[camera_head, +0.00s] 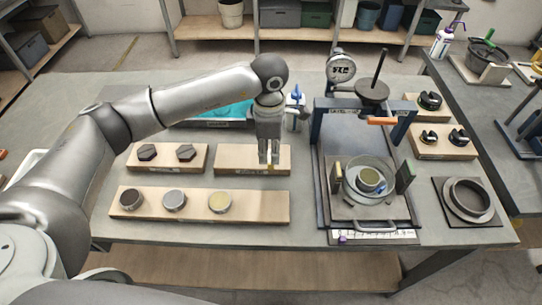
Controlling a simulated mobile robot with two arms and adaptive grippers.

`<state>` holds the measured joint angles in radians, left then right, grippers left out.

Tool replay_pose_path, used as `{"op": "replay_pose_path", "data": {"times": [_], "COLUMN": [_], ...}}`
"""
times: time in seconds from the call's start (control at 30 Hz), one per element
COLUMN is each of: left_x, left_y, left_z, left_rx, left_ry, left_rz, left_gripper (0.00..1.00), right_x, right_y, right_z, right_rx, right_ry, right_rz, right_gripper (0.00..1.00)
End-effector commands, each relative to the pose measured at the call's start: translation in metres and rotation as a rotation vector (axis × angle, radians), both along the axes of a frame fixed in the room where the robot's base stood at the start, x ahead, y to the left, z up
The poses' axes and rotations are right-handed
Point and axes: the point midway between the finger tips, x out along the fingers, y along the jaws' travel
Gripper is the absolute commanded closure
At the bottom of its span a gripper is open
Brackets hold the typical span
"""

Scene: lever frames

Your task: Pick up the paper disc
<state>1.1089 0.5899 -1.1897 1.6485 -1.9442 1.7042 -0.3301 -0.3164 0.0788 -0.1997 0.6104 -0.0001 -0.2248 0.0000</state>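Three round pieces sit on the long front wooden board (260,206): a dark one (130,199), a grey one (174,199) and a pale cream one (220,202). The cream one looks most like the paper disc, but I cannot be sure at this size. My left gripper (269,163) points down over the right end of a shorter wooden board (235,158), behind and to the right of the cream piece and apart from it. A small yellowish spot shows at its fingertips; I cannot tell what it is or how far the fingers are apart. My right gripper is out of view.
A dark-framed lever device (318,150) with a clear round dish (350,190) stands right of the boards. Another board (197,163) holds two dark hexagonal pieces. A dark ring (468,196) lies at the right. The table's front left strip is clear.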

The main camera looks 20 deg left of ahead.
Motion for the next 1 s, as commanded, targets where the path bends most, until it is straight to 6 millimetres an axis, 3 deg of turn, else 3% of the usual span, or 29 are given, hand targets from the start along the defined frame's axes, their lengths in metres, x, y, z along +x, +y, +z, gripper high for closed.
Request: {"op": "replay_pose_path", "data": {"times": [0.17,0.3,0.43,0.7,0.97,1.0], "left_x": [0.000,0.002,0.003,0.003,0.003,0.003], "left_y": [-0.001,-0.001,-0.001,-0.001,-0.001,-0.001], "left_z": [-0.012,-0.033,-0.050,-0.056,-0.056,-0.056], "left_rx": [-0.001,0.001,-0.002,-0.002,-0.002,-0.002], "left_ry": [0.003,0.005,0.003,-0.002,-0.001,-0.001], "left_rz": [0.000,0.001,0.000,-0.001,-0.001,-0.001], "left_gripper": [0.69,0.69,0.69,0.69,1.00,1.00], "right_x": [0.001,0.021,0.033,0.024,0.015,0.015], "right_y": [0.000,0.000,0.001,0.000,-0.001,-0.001], "right_z": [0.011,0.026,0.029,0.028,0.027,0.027], "right_rx": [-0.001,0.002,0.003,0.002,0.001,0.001], "right_ry": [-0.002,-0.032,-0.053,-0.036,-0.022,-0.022], "right_rz": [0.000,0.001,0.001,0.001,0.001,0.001], "right_gripper": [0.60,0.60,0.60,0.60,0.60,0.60]}}
